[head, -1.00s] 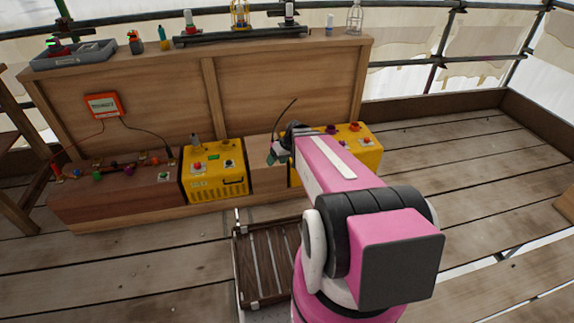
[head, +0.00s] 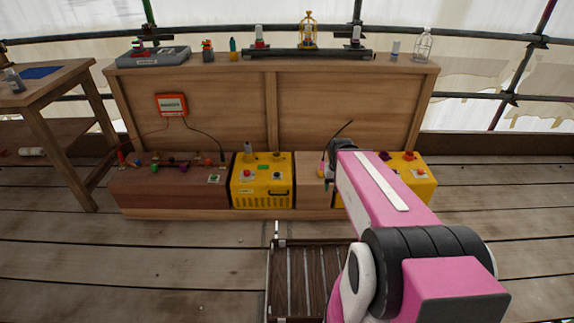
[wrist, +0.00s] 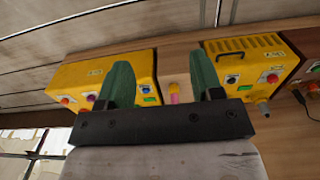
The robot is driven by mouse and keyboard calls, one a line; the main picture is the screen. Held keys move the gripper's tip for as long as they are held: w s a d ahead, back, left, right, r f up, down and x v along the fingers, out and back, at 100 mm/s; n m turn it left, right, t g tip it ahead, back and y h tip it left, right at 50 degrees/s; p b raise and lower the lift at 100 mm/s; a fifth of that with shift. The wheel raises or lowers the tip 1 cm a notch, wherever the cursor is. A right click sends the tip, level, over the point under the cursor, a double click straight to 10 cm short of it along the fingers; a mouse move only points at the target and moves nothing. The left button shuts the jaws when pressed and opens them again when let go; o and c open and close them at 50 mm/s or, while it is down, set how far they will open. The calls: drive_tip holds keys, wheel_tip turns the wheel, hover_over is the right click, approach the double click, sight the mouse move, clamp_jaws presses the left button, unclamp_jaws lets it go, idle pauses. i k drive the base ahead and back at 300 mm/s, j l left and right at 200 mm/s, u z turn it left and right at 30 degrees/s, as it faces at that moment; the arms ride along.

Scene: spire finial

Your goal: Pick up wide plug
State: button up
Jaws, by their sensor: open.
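I cannot tell for sure which small thing is the wide plug. Several small coloured plug-like pieces (head: 183,166) stand on the left brown part of the low bench. A small pink and yellow piece (wrist: 174,93) shows between my fingers in the wrist view, against the wooden section between two yellow boxes; it also shows in the head view (head: 320,169). My gripper (wrist: 162,80) is open, its two green fingers apart with nothing held. In the head view my pink arm hides much of the right yellow box.
Two yellow boxes with knobs, one on the left (head: 262,190) and one on the right (head: 420,182), sit on the low bench. An orange meter (head: 171,104) hangs on the back panel with two cables. A grey tray (head: 153,57) stands on the top shelf. A wooden table (head: 45,88) is at left.

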sight(249, 152)
drive_tip(key=i+j, duration=0.3)
drive_tip(key=j, duration=0.15)
drive_tip(key=i+j, duration=0.65)
drive_tip(key=j, duration=0.2)
